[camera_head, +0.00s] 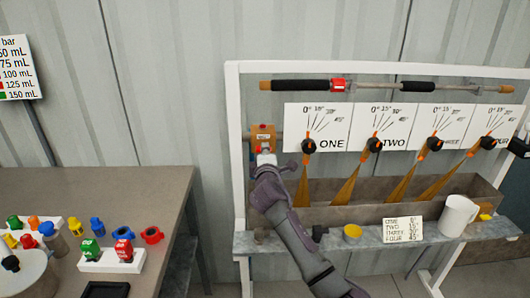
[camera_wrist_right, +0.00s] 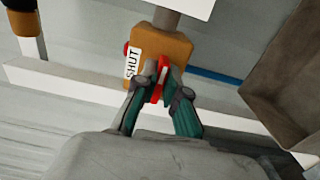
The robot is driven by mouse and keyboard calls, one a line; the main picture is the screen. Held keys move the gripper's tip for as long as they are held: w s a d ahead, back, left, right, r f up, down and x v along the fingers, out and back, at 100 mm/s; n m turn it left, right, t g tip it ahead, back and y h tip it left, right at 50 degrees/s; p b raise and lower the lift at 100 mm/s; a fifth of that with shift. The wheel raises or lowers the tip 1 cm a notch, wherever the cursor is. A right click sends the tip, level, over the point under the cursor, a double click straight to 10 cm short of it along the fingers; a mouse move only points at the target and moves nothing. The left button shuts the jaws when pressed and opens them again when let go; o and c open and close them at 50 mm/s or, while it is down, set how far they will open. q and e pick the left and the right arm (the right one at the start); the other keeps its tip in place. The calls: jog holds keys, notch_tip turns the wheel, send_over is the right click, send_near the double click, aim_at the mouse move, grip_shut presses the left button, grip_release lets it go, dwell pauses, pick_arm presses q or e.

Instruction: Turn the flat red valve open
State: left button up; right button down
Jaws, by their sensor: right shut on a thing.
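The valve has an orange-brown body (camera_head: 263,131) on the left end of the white frame, with a pipe running into it. In the right wrist view the valve body (camera_wrist_right: 170,50) carries a white label reading SHUT. The flat red handle (camera_wrist_right: 163,71) sits between the fingers of my right gripper (camera_wrist_right: 160,83), which is shut on it. The fingers hide part of the handle. In the head view my right gripper (camera_head: 266,157) reaches up from below to the valve. My left gripper is not in view.
Signs ONE (camera_head: 318,127) and TWO stand right of the valve, with nozzles spraying brown liquid into a trough (camera_head: 345,187). A table (camera_head: 110,190) with coloured fittings is at left.

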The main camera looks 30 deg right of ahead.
jog(key=c, duration=1.2)
grip_release()
jog(key=shift+c, duration=0.2)
jog(key=shift+s, duration=0.1)
jog(key=v, duration=1.2)
jog(key=shift+d, duration=0.1)
